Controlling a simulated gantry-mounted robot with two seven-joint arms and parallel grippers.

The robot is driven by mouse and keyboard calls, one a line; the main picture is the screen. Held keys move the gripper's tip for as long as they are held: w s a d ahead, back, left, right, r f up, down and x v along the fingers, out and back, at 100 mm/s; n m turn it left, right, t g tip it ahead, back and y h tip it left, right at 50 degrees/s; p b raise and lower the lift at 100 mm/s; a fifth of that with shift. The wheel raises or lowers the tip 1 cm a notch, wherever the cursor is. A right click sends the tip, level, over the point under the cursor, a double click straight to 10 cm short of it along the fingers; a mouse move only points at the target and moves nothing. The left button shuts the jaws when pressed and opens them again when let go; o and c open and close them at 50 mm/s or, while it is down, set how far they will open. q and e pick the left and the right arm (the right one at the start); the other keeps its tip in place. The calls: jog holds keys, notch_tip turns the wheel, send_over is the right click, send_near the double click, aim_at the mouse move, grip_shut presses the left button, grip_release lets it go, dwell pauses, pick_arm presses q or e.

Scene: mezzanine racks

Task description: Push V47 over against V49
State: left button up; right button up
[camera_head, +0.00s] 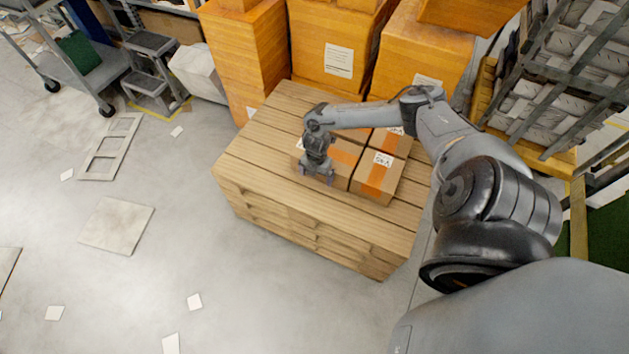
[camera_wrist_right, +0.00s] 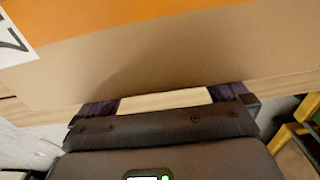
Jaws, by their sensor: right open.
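Several brown cardboard boxes with orange tape and white labels stand on a wooden pallet stack (camera_head: 262,130). A front-left box (camera_head: 342,172) is partly hidden by my right gripper. A front-right box (camera_head: 378,178) stands close beside it, and another box (camera_head: 397,144) is behind. My right gripper (camera_head: 317,178) is open, pointing down at the left side of the front-left box. In the right wrist view, its fingers (camera_wrist_right: 164,102) are apart beside a box face (camera_wrist_right: 190,60); contact is unclear.
Large orange-brown cartons (camera_head: 335,45) stand behind the pallet stack. A metal rack (camera_head: 570,75) is at the right. A step stool (camera_head: 150,70) and a cart (camera_head: 85,60) are at the upper left. The pallet's left planks are bare.

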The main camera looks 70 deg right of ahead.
jog(key=shift+s+d, duration=0.1)
jog(key=shift+d, duration=0.6)
dwell(0.4)
jog(key=shift+a+r+p, duration=0.15)
jog(key=shift+a+p, duration=0.2)
jog(key=shift+a, duration=0.2)
jog(key=shift+a+p, duration=0.65)
jog(key=shift+a, duration=0.3)
jog(key=shift+r+p, duration=0.75)
jog(key=shift+p, duration=0.1)
notch_tip(320, 180, up, 11)
jog(key=p, duration=1.1)
jog(key=shift+r, duration=0.15)
